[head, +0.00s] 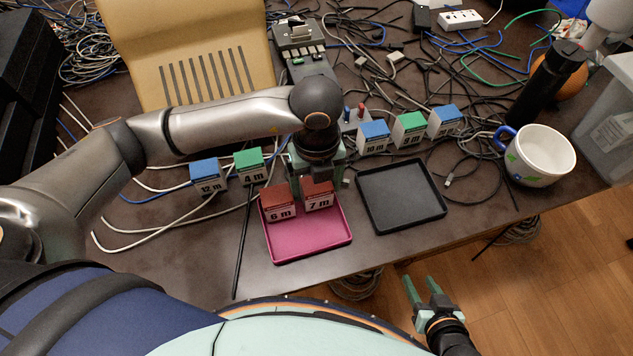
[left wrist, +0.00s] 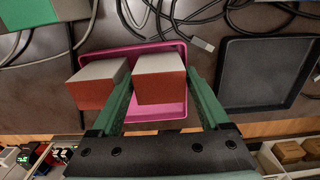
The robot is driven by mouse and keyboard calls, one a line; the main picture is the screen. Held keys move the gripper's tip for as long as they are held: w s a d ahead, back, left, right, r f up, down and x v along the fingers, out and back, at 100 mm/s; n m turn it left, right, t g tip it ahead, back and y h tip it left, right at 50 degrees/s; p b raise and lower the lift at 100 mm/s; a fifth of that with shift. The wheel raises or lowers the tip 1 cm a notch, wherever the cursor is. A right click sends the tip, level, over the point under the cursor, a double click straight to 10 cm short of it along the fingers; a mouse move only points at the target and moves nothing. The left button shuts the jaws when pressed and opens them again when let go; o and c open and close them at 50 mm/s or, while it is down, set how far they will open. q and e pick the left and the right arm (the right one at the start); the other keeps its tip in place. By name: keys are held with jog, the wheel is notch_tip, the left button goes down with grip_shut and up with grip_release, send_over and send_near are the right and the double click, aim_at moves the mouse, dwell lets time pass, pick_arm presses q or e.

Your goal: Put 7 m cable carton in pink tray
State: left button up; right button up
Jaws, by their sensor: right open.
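Whether the carton's base touches the tray floor is hidden. My right gripper (head: 428,288) is open and empty, off the table's front edge.
The 6 m carton (head: 280,204) stands in the tray, just left of the 7 m carton. An empty black tray (head: 402,196) lies to the right. The 4 m (head: 249,166) and 12 m (head: 207,174) cartons stand behind left. Cables and a mug (head: 540,155) surround.

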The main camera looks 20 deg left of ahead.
pick_arm(q)
jog(key=shift+r, duration=0.3)
notch_tip(320, 180, up, 12)
jog(key=p, duration=0.1)
dwell(0.3)
jog(key=shift+f, duration=0.15)
dwell(0.6)
